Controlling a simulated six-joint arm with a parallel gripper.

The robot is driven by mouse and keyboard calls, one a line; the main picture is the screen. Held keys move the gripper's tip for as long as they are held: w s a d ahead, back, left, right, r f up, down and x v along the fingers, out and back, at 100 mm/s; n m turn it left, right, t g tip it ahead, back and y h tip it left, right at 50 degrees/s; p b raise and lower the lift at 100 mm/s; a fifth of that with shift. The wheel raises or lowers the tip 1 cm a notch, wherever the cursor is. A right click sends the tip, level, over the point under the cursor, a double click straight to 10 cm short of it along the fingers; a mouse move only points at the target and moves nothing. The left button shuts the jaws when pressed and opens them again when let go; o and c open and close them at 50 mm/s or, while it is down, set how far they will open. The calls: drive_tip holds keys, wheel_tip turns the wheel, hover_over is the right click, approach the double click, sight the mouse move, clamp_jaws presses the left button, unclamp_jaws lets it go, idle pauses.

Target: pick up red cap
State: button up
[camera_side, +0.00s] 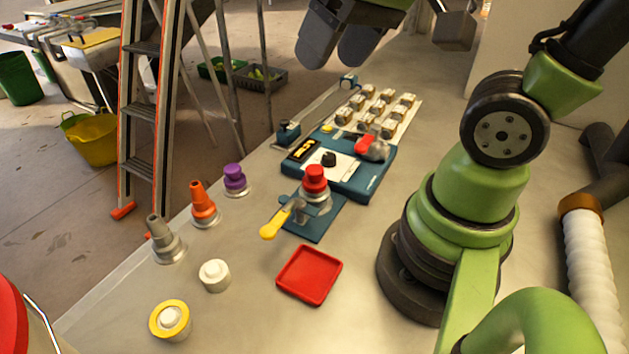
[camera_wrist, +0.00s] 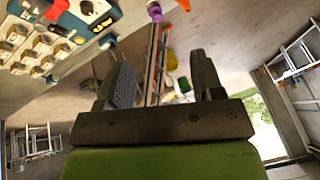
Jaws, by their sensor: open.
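The red cap (camera_side: 315,179) sits upright on a pale round base on the blue plate (camera_side: 318,224), near the middle of the side view. My gripper (camera_side: 338,48) is at the top of the side view, high above the bench and well apart from the cap. Its two dark fingers (camera_wrist: 160,72) are spread and empty in the wrist view. The wrist view looks across the room; I cannot make out the cap there for certain.
A yellow-handled lever (camera_side: 274,223) lies beside the cap. The blue control panel (camera_side: 368,181) is behind it. A red square tray (camera_side: 309,275) is in front. Purple (camera_side: 235,175), orange (camera_side: 203,199) and grey (camera_side: 161,232) pieces line the bench's left edge.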

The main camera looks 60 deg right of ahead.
drive_tip(key=w+d+f+n+g, duration=0.1)
drive_tip(key=w+d+f+g, duration=0.2)
drive_tip(key=w+f, duration=0.25)
drive_tip(key=n+g+h, duration=0.1)
drive_tip(key=n+g, duration=0.1)
drive_tip(key=g, duration=0.1)
hover_over(314, 169)
drive_tip(key=w, duration=0.1)
drive_tip(key=f, duration=0.8)
drive_tip(key=shift+w+a+f, duration=0.1)
drive_tip(key=shift+a+f, duration=0.1)
drive_tip(key=shift+f, duration=0.1)
drive_tip(key=shift+d+f+g, duration=0.1)
drive_tip(key=shift+f+g, duration=0.2)
drive_tip(key=shift+f, duration=0.1)
drive_tip(key=f, duration=0.3)
drive_tip(key=s+f, duration=0.1)
drive_tip(key=f, duration=0.6)
drive_tip(key=shift+s+d, duration=0.1)
drive_tip(key=shift+s, duration=0.1)
drive_tip(key=c, duration=0.7)
